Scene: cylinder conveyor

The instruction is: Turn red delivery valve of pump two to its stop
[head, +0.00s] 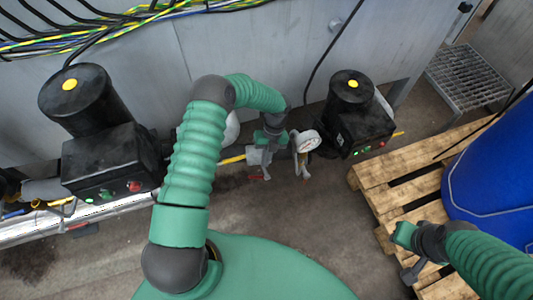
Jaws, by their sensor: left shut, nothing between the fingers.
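My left gripper (266,154) reaches down at the pipework between two black pumps. Its fingers are shut with nothing between them. A small red valve handle (259,178) shows just below the gripper. I cannot tell whether they touch or how far the handle is turned. A round white pressure gauge (307,141) sits right of the gripper, above a grey fitting (304,166). The right pump (358,117) and the left pump (98,150) carry no readable number. My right gripper (410,274) is over the pallet at lower right; its finger opening is unclear.
A blue drum (495,180) stands on a wooden pallet (385,168) at right. A metal grating step (468,75) is behind it. Grey panels with cable bundles (120,22) line the back. A yellow hose (232,159) runs near the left gripper. Bare floor lies in front of the pipework.

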